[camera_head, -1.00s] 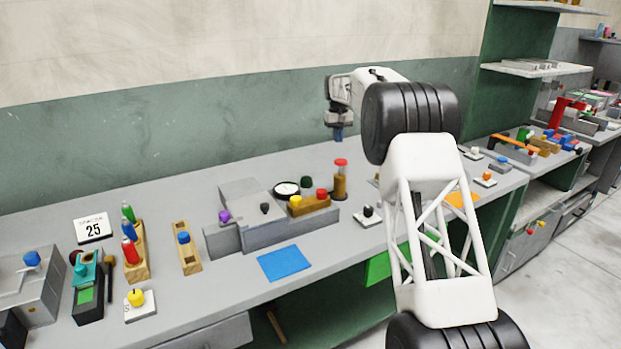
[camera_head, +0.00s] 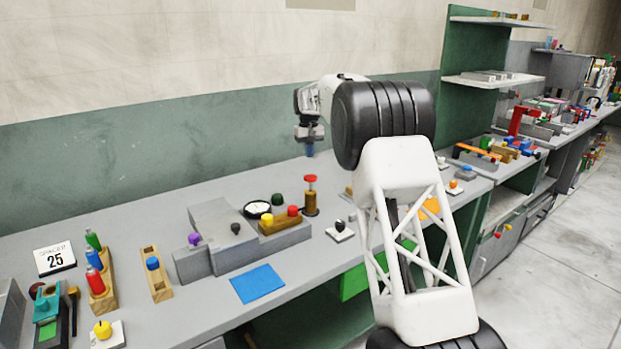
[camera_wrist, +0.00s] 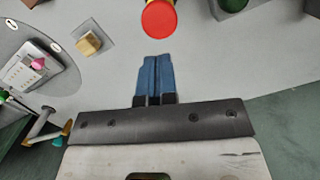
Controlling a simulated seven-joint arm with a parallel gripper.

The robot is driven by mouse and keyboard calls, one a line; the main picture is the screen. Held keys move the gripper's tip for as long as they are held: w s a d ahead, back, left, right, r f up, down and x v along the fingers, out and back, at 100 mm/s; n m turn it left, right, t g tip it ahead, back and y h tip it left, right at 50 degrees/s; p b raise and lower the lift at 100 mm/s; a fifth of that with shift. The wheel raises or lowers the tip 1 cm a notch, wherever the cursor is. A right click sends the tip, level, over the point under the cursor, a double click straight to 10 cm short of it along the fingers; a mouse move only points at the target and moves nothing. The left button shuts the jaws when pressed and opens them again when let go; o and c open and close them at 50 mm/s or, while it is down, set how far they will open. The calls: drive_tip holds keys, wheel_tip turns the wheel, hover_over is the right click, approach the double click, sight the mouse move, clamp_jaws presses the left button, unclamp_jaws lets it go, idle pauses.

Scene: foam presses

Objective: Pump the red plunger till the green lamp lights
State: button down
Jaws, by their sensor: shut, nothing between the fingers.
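The red plunger (camera_head: 310,179) is a red cap on a short stem above a brown cylinder, standing on the grey bench. In the wrist view its round red cap (camera_wrist: 159,19) lies just beyond my fingertips. My gripper (camera_head: 310,153) is shut and empty, with blue fingers pointing down. In the head view it appears above and behind the plunger, apart from it. The blue fingers (camera_wrist: 154,62) are together in the wrist view. A dark green dome (camera_head: 277,199), probably the lamp, looks unlit; its edge shows in the wrist view (camera_wrist: 233,4).
Left of the plunger are a round gauge (camera_head: 257,209) and a wooden block (camera_head: 283,223) with yellow and red knobs. A grey machine (camera_head: 222,235) is further left. A black knob on a white plate (camera_head: 340,231) stands to the right. Bench behind the plunger is clear.

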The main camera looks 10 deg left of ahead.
sight(310, 175)
drive_tip(key=shift+s+d+f, duration=0.1)
drive_tip(key=shift+s+f, duration=0.05)
drive_tip(key=shift+f, duration=1.55)
drive_tip(key=shift+s+d+f, duration=0.1)
drive_tip(key=shift+s+f, duration=0.05)
drive_tip(key=shift+f, duration=1.5)
drive_tip(key=shift+f, duration=0.1)
drive_tip(key=shift+f, duration=1.9)
drive_tip(key=w, duration=0.1)
drive_tip(key=w+a+r, duration=0.1)
drive_tip(key=shift+w+a, duration=0.25)
drive_tip(key=shift+w, duration=0.05)
drive_tip(key=shift+r, duration=0.1)
wheel_tip(310, 175, up, 8)
drive_tip(key=shift+w+a+f, duration=0.15)
drive_tip(key=shift+w+f, duration=0.05)
drive_tip(key=shift+w, duration=0.15)
